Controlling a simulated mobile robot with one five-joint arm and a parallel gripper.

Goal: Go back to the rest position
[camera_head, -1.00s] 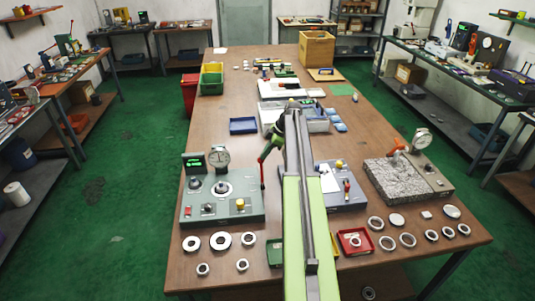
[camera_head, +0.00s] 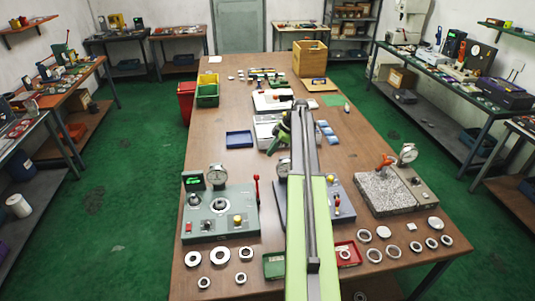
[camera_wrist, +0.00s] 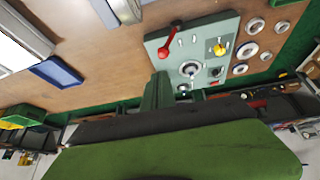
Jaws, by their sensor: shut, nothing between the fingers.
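My arm reaches forward over the middle of the large wooden table (camera_head: 220,135). My gripper (camera_head: 277,142) shows as a small green and dark shape at the far end of the arm, partly hidden behind it. It is shut and empty, above the table and apart from the things there. In the wrist view, a broad green and dark part of my own fills the bottom. The grey-green gauge station (camera_head: 218,222), with a red lever and yellow knob, also shows in the wrist view (camera_wrist: 160,45). A second gauge station (camera_head: 346,208) is partly hidden by my arm.
Several metal rings (camera_head: 220,256) lie at the front edge, with more at the right. A granite plate (camera_head: 385,195) holds a dial stand. Green floor (camera_head: 120,170) is clear at left.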

